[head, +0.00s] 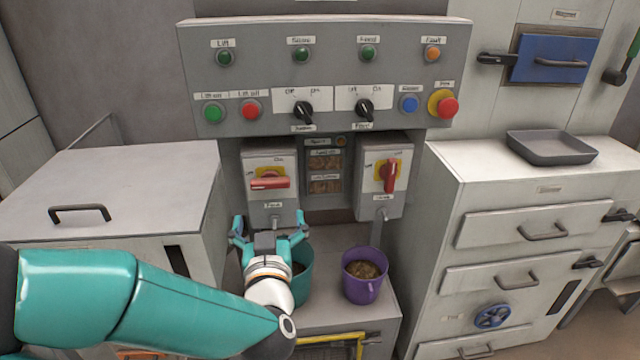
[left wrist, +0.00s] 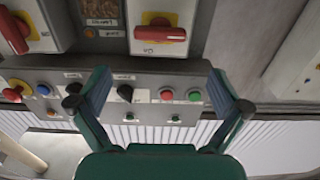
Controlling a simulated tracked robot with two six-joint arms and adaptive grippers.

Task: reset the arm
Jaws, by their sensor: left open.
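My left arm comes in from the lower left in the head view. Its left gripper (head: 268,230) is open and empty, in front of the lower part of the left switch box (head: 257,210) and over the teal bucket. The left wrist view shows the two fingers of the left gripper (left wrist: 158,104) spread wide with nothing between them. The left box's red handle (head: 270,183) lies level, and it shows at the top of the left wrist view (left wrist: 162,34). The right box's red handle (head: 390,176) stands upright. My right gripper is in neither view.
A control panel (head: 330,75) with buttons and knobs overhangs the boxes. The teal bucket (head: 303,284), partly hidden by my gripper, and a purple bucket (head: 363,285) with brown contents stand on a ledge. Cabinets flank them; a grey tray (head: 551,150) lies on the right one.

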